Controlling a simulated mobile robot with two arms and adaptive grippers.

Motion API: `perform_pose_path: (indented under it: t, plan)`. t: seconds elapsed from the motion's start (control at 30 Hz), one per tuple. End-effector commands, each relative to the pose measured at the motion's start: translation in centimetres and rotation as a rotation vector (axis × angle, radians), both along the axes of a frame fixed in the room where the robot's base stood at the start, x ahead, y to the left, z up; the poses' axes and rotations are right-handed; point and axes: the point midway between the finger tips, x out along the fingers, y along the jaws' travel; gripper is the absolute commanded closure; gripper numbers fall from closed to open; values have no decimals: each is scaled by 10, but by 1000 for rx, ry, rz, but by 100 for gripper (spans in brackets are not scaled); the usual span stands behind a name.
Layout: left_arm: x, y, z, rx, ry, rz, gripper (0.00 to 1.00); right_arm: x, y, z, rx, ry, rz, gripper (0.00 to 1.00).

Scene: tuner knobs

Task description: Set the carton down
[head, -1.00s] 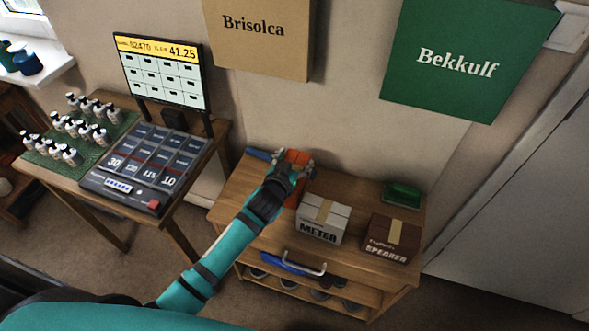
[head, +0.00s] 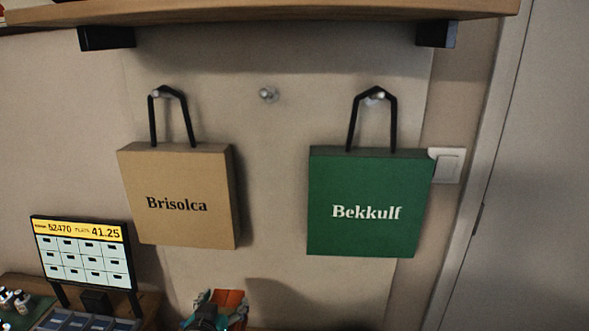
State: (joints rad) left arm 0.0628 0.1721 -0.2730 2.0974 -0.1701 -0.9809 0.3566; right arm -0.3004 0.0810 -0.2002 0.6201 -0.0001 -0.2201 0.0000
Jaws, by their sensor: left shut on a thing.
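My left gripper (head: 218,309) shows at the bottom edge of the head view, with teal and dark parts. It is shut on an orange carton (head: 232,298), of which only the upper part shows. The carton's lower part is cut off by the picture's edge, so I cannot tell whether it touches a surface. My right gripper is not in view.
A tan Brisolca bag (head: 180,222) and a green Bekkulf bag (head: 365,232) hang from wall hooks. An empty hook (head: 268,95) is between them. A wooden shelf (head: 290,11) crosses the top. A lit screen (head: 84,262) stands lower left, near several bottles (head: 14,299).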

Motion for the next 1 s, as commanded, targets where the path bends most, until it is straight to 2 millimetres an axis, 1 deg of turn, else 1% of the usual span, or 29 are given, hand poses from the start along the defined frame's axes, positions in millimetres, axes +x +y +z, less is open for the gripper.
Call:
perform_pose_path:
  t: [0.03, 0.1, 0.2, 0.3, 0.4, 0.53, 1.0]
  plan:
    - [-18, 1, 7, -3, -2, 2, 87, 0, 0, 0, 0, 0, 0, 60]
    - [-40, 4, 16, -2, -2, 8, 87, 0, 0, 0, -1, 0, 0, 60]
    - [-69, 9, 28, -2, -1, 17, 87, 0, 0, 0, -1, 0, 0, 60]
    - [-90, 14, 38, -1, -1, 25, 88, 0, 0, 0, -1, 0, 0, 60]
    - [-102, 17, 44, 3, -1, 30, 88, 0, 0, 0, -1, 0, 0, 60]
    - [-106, 18, 46, 0, -1, 34, 88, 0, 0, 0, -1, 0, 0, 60]
    - [-105, 18, 46, -1, 0, 34, 88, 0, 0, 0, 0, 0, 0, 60]
